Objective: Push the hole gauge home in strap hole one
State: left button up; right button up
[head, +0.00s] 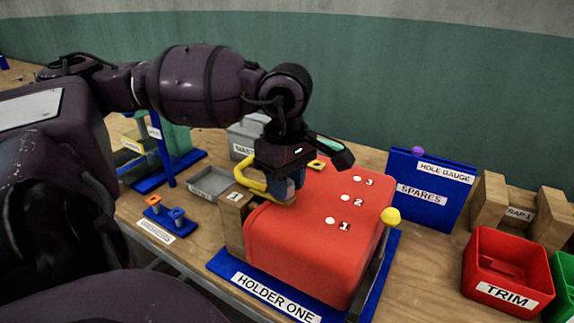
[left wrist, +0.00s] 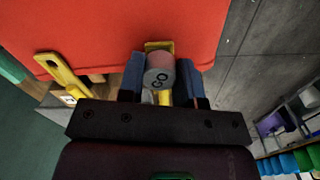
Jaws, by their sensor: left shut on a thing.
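My left gripper (head: 287,192) is over the left edge of the red block (head: 310,235) in the blue holder marked HOLDER ONE (head: 276,297). In the left wrist view its blue fingers (left wrist: 160,80) are shut on a grey, round-ended gauge marked GO (left wrist: 159,79). A yellow piece (left wrist: 159,46) shows just beyond the gauge; whether the gauge sits in a hole cannot be seen. The block's top has white spots numbered 1 (head: 330,221), 2 and 3. My right gripper is not in view.
A blue HOLE GAUGE SPARES rack (head: 425,190) with a purple knob stands behind the block. A yellow-knobbed lever (head: 390,216) is at the block's right. A red TRIM bin (head: 508,272) is far right. A grey tray (head: 212,184) and small blue stand (head: 170,221) are left.

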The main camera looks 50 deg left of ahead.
pick_arm(q)
jog(key=shift+f, duration=0.3)
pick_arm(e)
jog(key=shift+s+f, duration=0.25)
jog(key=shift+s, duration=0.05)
pick_arm(q)
jog(key=shift+f, duration=0.35)
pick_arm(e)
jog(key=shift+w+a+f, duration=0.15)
pick_arm(q)
jog(key=o, duration=1)
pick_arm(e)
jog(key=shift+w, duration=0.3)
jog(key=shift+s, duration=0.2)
pick_arm(q)
jog(key=shift+r, duration=0.35)
notch_tip(320, 180, up, 9)
jog(key=shift+f, duration=0.1)
jog(key=shift+r, duration=0.7)
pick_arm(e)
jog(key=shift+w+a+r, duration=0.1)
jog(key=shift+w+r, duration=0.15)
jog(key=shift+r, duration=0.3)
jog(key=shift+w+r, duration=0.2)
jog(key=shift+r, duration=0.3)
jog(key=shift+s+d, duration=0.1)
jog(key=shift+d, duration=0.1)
